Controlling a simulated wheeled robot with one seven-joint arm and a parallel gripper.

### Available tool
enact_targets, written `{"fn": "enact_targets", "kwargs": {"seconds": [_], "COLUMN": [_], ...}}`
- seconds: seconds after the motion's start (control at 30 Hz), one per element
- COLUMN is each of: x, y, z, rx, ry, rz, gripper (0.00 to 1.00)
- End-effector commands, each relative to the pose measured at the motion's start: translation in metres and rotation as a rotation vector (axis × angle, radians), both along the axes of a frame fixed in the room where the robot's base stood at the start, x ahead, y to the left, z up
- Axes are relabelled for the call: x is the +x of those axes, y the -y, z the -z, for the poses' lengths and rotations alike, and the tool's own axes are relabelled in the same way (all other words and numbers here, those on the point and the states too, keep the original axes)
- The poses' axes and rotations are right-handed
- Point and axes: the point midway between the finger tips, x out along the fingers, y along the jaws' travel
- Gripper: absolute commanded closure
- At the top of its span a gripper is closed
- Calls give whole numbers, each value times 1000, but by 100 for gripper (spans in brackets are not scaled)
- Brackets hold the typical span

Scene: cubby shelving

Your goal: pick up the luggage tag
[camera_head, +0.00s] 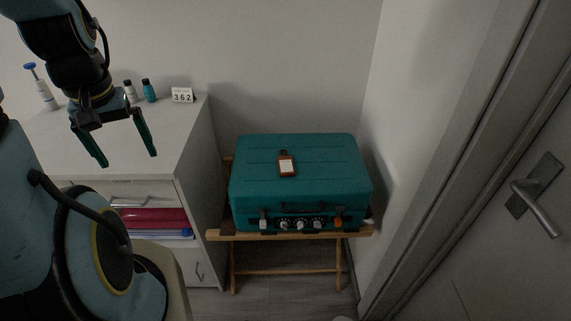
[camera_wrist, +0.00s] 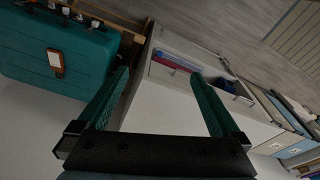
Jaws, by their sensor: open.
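The luggage tag (camera_head: 287,164) is a small brown tag with a white label. It lies flat on the top of a teal suitcase (camera_head: 330,155), near its middle. In the wrist view the tag (camera_wrist: 55,62) shows at the left on the suitcase (camera_wrist: 20,45). My gripper (camera_head: 126,161) is open and empty, with two green fingers. It hangs in the air over the white cabinet, left of the suitcase and apart from the tag. In the wrist view my gripper's fingers (camera_wrist: 161,75) are spread wide with nothing between them.
The suitcase rests on a wooden folding stand (camera_head: 290,271). The white cabinet (camera_head: 180,140) at left bears a pump bottle (camera_head: 43,93), small bottles (camera_head: 149,91) and a number sign (camera_head: 182,95). A wall stands right of the suitcase, then a door with a handle (camera_head: 537,208).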

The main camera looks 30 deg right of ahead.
Motion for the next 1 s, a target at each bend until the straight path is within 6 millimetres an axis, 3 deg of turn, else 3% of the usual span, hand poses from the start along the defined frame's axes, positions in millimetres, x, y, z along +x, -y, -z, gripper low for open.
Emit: {"fn": "enact_targets", "kwargs": {"seconds": [0.17, 0.27, 0.37, 0.5, 0.6, 0.7, 0.8, 0.9, 1.0], "x": [9, 34, 71, 116, 132, 135, 129, 121, 117], "y": [7, 30, 75, 163, 232, 297, 349, 381, 396], "z": [5, 17, 37, 74, 103, 129, 149, 161, 167], "rx": [-3, -11, -19, -16, -6, 8, 22, 30, 35], "ry": [-4, -19, -44, -84, -107, -122, -130, -134, -135], "rz": [7, 26, 53, 100, 136, 175, 206, 228, 237], "gripper": [0, 0, 0, 0, 0, 0, 0, 0, 0]}}
